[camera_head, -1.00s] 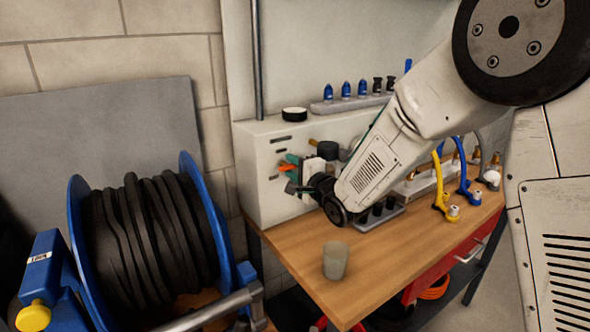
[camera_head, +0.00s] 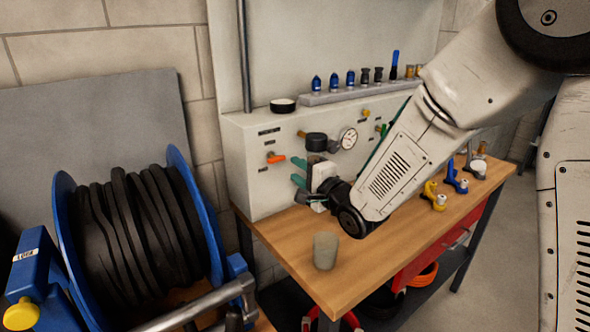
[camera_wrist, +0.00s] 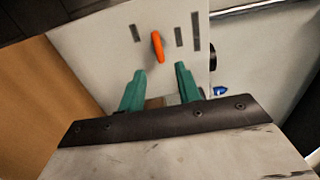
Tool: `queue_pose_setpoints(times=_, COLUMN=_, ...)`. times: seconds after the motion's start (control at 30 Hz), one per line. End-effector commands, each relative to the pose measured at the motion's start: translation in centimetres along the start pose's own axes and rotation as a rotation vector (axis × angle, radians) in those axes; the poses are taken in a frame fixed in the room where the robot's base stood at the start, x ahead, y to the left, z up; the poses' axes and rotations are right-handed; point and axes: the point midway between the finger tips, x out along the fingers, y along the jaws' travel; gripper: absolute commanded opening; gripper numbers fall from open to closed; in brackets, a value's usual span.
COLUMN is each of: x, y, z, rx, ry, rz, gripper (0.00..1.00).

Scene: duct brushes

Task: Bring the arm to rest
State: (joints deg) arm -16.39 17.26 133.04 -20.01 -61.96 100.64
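My gripper (camera_head: 299,172) is in front of the white control panel (camera_head: 247,190), over the back left part of the wooden bench (camera_head: 285,245). In the wrist view its two green fingers (camera_wrist: 158,82) stand apart with nothing between them. They point at the panel face, where an orange lever (camera_wrist: 158,46) shows beyond the fingertips. That orange lever also shows in the head view (camera_head: 276,158), just left of the fingers. My arm hides part of the panel and bench.
A grey cup (camera_head: 326,251) stands on the bench near its front left. A blue hose reel (camera_head: 62,205) with black hose is at the left. Blue and black fittings (camera_head: 333,83) stand on a rail above the panel. Yellow and blue valves (camera_head: 434,195) are at the right.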

Motion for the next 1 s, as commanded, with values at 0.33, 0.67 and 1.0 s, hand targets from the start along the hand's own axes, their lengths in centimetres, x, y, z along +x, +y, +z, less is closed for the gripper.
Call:
queue_pose_setpoints(times=0.33, x=-1.1, y=-0.9, z=-1.5, rx=-0.096, ry=0.053, rz=0.072, gripper=0.34)
queue_pose_setpoints(times=0.67, x=-12.7, y=-3.0, z=-7.7, rx=-0.562, ry=0.178, rz=0.62, gripper=0.34)
queue_pose_setpoints(times=1.0, x=-31.6, y=-3.4, z=-5.2, rx=-0.813, ry=-0.15, rz=1.197, gripper=0.34)
